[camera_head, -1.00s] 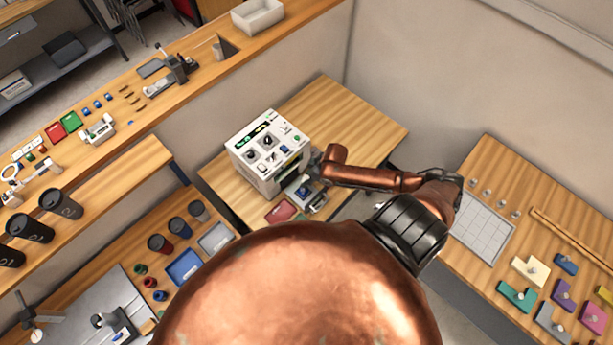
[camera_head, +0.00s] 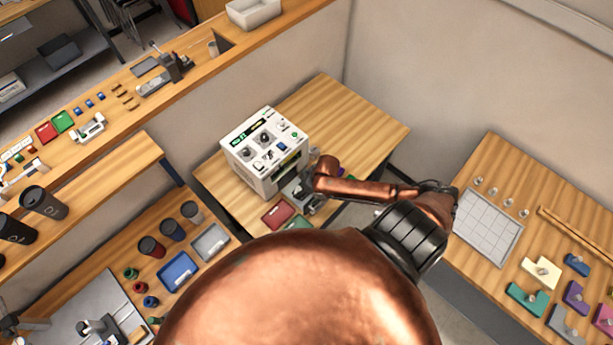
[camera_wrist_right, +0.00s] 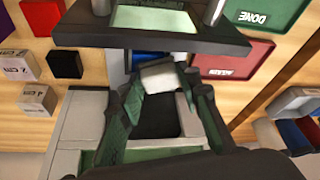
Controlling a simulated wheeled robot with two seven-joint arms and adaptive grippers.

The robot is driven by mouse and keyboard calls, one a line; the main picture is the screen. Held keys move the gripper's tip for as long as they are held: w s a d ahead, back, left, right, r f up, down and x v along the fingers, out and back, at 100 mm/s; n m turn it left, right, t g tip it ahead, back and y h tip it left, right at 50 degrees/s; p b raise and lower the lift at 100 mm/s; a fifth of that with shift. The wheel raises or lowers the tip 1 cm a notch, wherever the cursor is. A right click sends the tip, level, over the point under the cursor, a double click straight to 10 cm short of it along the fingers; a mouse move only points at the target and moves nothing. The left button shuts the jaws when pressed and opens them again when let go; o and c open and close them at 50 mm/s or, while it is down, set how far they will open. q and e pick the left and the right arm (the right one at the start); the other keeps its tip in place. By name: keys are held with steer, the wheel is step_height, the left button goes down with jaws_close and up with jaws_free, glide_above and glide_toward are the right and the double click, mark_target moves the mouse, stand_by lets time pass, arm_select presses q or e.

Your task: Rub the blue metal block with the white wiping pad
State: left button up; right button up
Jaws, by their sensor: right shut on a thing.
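My right gripper (camera_wrist_right: 172,88) is shut on the white wiping pad (camera_wrist_right: 170,76), which sits between its green-lined fingertips in the right wrist view. The blue metal block (camera_wrist_right: 148,57) shows as a blue strip just beyond the pad, partly hidden by it and by a dark overhanging plate. The pad overlaps the block in the picture; I cannot tell whether they touch. In the head view my right gripper (camera_head: 304,194) is small and partly hidden, at the front of the white marker machine (camera_head: 265,150). My left gripper is not in view.
The dark plate with a pale green window (camera_wrist_right: 155,18) hangs close over the fingers. Small dark, red and grey blocks lie left.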

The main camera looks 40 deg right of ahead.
steer(key=shift+a+f, duration=0.1)
steer(key=shift+a, duration=0.25)
steer(key=shift+f+b, duration=0.15)
steer(key=shift+b, duration=0.6)
steer(key=shift+d+r+p, duration=0.4)
steer(key=shift+d+p, duration=0.05)
steer(key=shift+d, duration=0.15)
steer(key=shift+w+d+f+p, duration=0.1)
steer(key=shift+d+p, duration=0.15)
steer(key=shift+d, duration=0.5)
steer(key=shift+w+d+f+p, duration=0.1)
steer(key=shift+d+p, duration=0.1)
steer(key=shift+d, duration=0.55)
step_height(320, 180, up, 2)
steer(key=shift+r+p, duration=0.2)
steer(key=shift+p, duration=0.7)
step_height(320, 180, up, 6)
steer(key=p, duration=0.5)
steer(key=shift+f, duration=0.2)
